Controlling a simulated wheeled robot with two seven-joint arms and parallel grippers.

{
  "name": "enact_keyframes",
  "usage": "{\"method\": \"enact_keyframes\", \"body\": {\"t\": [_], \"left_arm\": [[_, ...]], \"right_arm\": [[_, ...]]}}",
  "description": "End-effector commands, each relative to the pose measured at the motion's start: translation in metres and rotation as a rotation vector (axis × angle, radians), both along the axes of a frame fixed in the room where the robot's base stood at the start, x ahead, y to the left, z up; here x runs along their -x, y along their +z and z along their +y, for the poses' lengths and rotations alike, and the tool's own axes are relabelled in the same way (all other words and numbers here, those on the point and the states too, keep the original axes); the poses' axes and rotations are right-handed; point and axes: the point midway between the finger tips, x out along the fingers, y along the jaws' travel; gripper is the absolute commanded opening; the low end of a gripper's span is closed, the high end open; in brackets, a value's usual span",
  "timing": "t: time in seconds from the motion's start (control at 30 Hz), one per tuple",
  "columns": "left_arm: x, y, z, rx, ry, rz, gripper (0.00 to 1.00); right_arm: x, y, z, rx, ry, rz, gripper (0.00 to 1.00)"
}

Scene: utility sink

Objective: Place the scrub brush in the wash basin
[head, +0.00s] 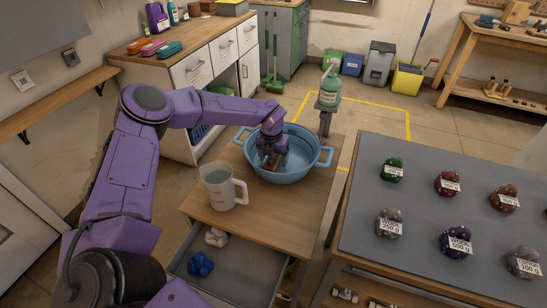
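The wash basin (295,172) is a round blue tub with two handles, standing on the wooden top of a small cabinet. My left arm reaches over from the left, and my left gripper (271,160) points down inside the basin's rim, at its left side. A small reddish-brown thing, probably the scrub brush (271,163), shows at the fingertips, inside the basin's outline. The gripper partly hides it, and I cannot tell whether the fingers are closed on it or whether it touches the basin floor. My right gripper is not in view.
A clear measuring jug (222,187) stands just left of the basin. Below, an open drawer (230,262) holds blue and pale cloths.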

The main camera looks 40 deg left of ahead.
Motion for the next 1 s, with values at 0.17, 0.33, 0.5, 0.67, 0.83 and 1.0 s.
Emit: {"method": "enact_keyframes", "body": {"t": [0.17,0.33,0.5,0.67,0.83,1.0], "left_arm": [[0.0,0.004,0.0,0.0,0.0,0.0,0.76],[0.002,0.03,-0.001,0.001,-0.001,-0.005,0.76],[0.007,0.075,-0.002,0.0,0.0,-0.005,0.76],[0.012,0.107,-0.003,0.0,0.0,-0.002,0.76],[0.014,0.122,-0.004,0.0,-0.001,0.0,0.76],[0.014,0.123,-0.004,0.0,-0.001,0.0,0.76]], "right_arm": [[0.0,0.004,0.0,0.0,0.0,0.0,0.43],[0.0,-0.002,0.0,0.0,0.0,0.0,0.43],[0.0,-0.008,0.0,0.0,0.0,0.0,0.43],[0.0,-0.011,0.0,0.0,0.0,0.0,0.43],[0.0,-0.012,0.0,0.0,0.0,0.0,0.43],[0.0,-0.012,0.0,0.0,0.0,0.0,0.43]]}}
